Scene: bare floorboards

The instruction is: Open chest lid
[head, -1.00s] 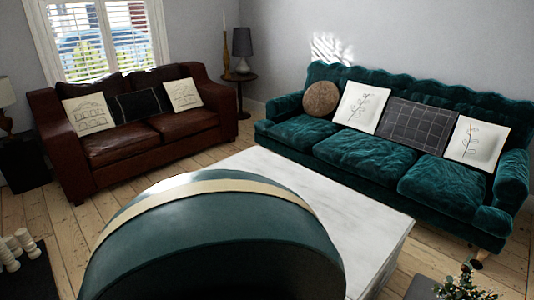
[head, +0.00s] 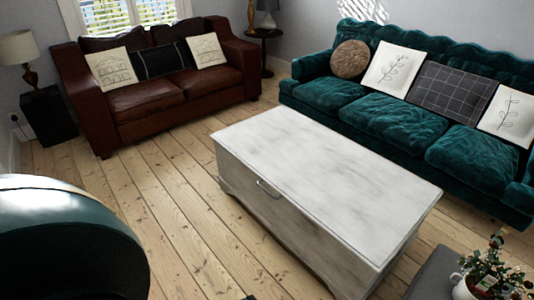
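The white, worn-looking chest (head: 325,185) stands on the floorboards in the middle of the head view. Its flat lid (head: 330,155) is shut. A small curved handle (head: 270,188) is on the long side facing the lower left, just under the lid. Neither of my grippers shows in the head view.
A teal rounded chair back (head: 70,240) fills the lower left. A brown leather sofa (head: 165,80) and a teal sofa (head: 400,115) stand behind the chest. A potted plant (head: 485,275) is on a grey surface at the lower right. Bare floorboards (head: 160,200) lie left of the chest.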

